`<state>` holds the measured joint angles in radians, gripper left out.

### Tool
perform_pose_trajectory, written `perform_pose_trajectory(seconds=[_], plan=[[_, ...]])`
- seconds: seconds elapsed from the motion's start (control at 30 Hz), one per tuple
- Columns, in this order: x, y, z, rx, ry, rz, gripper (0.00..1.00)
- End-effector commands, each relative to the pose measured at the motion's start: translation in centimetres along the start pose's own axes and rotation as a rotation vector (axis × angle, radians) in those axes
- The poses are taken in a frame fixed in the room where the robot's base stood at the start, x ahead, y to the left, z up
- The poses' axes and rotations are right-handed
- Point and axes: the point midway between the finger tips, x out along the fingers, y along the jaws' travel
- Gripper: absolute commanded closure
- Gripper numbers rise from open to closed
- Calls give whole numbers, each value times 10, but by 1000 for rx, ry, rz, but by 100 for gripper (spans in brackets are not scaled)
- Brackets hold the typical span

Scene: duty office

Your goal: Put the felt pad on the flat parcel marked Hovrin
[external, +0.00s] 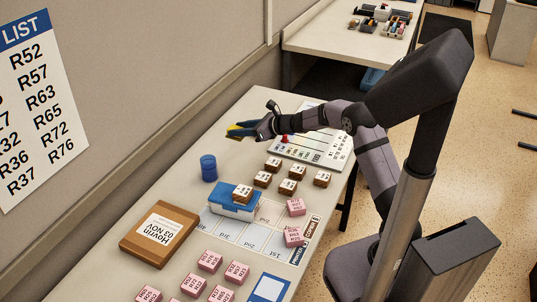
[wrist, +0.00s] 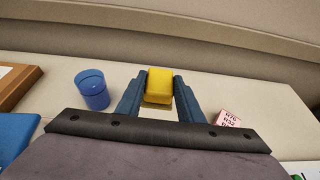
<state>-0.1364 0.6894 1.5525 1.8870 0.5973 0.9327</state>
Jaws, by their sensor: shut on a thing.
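My gripper (external: 243,130) is shut on a yellow block-shaped pad, the felt pad (wrist: 159,85), held between the two blue fingers in the wrist view. In the external view it is above the far part of the table, partly hidden by the fingers. The flat parcel marked Hovrin (external: 160,234) is a brown slab with a white label, lying flat at the table's left side. Nothing lies on it. Its edge also shows at the left of the wrist view (wrist: 14,88). My gripper is well apart from it, beyond the blue cup.
A blue cup (external: 208,168) stands between gripper and parcel. A blue box (external: 228,208) with a brown block on top sits right of the parcel. Several brown and pink blocks, a marked strip (external: 262,232) and a printed board (external: 320,140) occupy the table. The wall runs along the left.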

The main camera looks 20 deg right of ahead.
Motion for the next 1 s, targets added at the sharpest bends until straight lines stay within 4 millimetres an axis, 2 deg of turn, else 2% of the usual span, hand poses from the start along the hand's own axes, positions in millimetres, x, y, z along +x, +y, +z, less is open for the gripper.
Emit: perform_pose_trajectory(seconds=[0.03, 0.17, 0.33, 0.5, 0.7, 0.8, 0.9, 1.0], plan=[[7, 18, 5, -14, -4, 33, 88], [22, 70, 16, -53, -10, 127, 88], [37, 151, 30, -110, -15, 271, 88], [43, 234, 38, -169, -15, 417, 88], [37, 324, 42, -234, -10, 576, 88], [32, 361, 42, -261, -6, 641, 88], [26, 389, 41, -281, -2, 690, 88], [21, 408, 39, -297, 1, 726, 88]])
